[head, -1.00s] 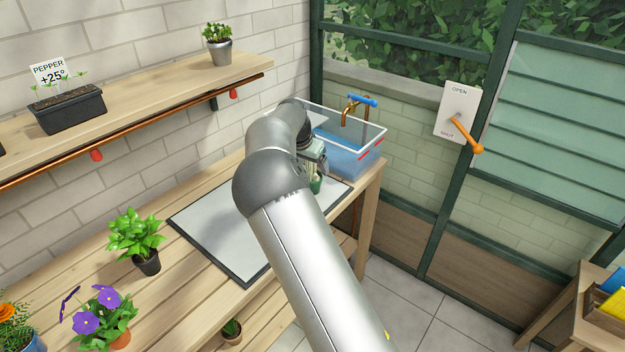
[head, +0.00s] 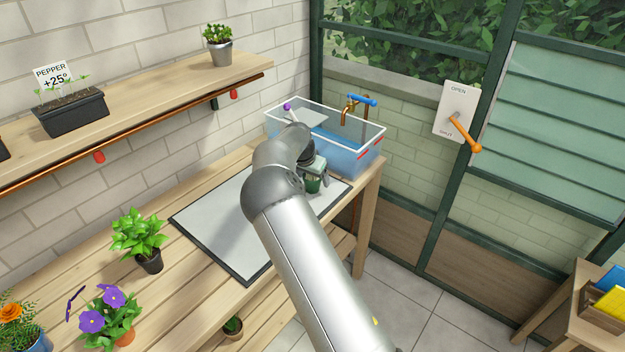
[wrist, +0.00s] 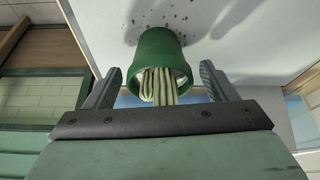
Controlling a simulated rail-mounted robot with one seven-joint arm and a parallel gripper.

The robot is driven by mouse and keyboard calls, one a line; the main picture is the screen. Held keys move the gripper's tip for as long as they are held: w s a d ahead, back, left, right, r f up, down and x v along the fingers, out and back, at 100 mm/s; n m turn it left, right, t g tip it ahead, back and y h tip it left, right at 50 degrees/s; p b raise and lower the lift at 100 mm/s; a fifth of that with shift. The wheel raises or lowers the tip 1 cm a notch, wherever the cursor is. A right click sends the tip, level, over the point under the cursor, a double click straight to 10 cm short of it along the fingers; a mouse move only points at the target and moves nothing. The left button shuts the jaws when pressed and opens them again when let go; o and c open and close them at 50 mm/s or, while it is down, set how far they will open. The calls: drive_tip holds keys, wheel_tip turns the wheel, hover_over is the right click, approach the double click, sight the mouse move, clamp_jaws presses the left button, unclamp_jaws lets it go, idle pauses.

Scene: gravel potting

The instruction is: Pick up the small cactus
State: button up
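The small cactus with pale ribbed stems shows in the wrist view (wrist: 160,88) in a dark green pot (wrist: 157,50). The pot stands on the grey-white mat, with dark specks scattered beside it. My gripper (wrist: 161,76) is open, with one finger on each side of the cactus and a gap to the pot on both sides. In the head view the green pot (head: 313,185) shows just below my gripper (head: 315,168) near the mat's right end; the cactus itself is hidden there by my gripper.
The dark-edged mat (head: 215,225) lies on the wooden bench. A clear water tank (head: 358,160) stands close behind my gripper, with a brass tap (head: 347,112) above. A leafy plant (head: 138,238) and purple flowers (head: 100,320) stand at left. Another small pot (head: 233,325) sits below the bench.

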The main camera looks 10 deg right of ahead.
drive_tip(key=c, duration=1)
drive_tip(key=shift+o, duration=0.2)
drive_tip(key=shift+r, duration=0.15)
